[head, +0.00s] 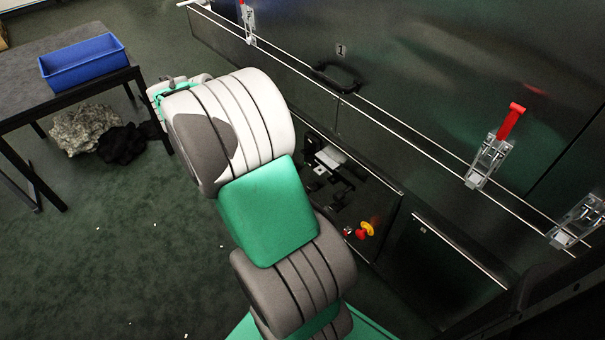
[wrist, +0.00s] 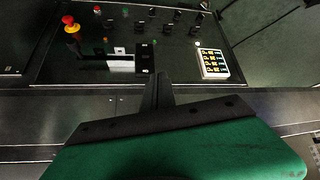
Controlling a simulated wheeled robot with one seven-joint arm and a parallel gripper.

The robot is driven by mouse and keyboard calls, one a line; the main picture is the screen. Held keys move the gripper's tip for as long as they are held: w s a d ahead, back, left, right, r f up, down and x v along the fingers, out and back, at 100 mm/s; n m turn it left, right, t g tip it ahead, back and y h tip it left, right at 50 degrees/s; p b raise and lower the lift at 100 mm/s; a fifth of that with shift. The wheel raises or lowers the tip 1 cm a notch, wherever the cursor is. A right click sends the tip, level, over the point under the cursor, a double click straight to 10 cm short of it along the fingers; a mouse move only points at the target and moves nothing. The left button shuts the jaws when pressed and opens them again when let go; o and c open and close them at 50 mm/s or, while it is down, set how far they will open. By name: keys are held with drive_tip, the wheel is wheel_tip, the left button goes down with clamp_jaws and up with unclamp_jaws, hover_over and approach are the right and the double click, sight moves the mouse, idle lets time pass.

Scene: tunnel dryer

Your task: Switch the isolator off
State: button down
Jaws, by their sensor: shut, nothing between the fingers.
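A dark control panel (wrist: 180,35) fills the upper part of the wrist view and shows partly behind my arm in the head view (head: 385,190). A red knob on a yellow base (wrist: 69,22) stands out at its upper left; it also shows in the head view (head: 366,230). A black block (wrist: 145,62) sits at mid panel, with small white pieces left of it. I cannot tell for certain which part is the isolator, or its position. My gripper (wrist: 160,80) is shut and empty, its tips near the panel's lower edge by the black block; contact is unclear.
Red-handled latches (head: 490,150) and a black handle (head: 336,78) are on the dryer wall. A table with a blue bin (head: 85,62) stands left; cloth heaps (head: 82,128) lie beneath.

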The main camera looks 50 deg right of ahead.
sight(306, 152)
drive_tip(key=s+d+f+m+g+h+b, duration=0.1)
drive_tip(key=s+d+f+m+g+b, duration=0.1)
drive_tip(key=d+f, duration=0.6)
drive_tip(key=shift+s+f+m+h+b, duration=0.35)
drive_tip(key=shift+m+b, duration=0.35)
drive_tip(key=shift+m, duration=0.3)
drive_tip(key=b+x, duration=0.3)
drive_tip(key=x, duration=0.6)
drive_tip(key=shift+s+f, duration=0.1)
drive_tip(key=shift+f, duration=0.05)
drive_tip(key=shift+d+f+b, duration=0.15)
drive_tip(key=shift+d+b, duration=0.15)
drive_tip(key=shift+d, duration=0.05)
drive_tip(key=shift+s+f+h, duration=0.1)
drive_tip(key=shift+f+h, duration=0.05)
drive_tip(key=shift+h, duration=0.1)
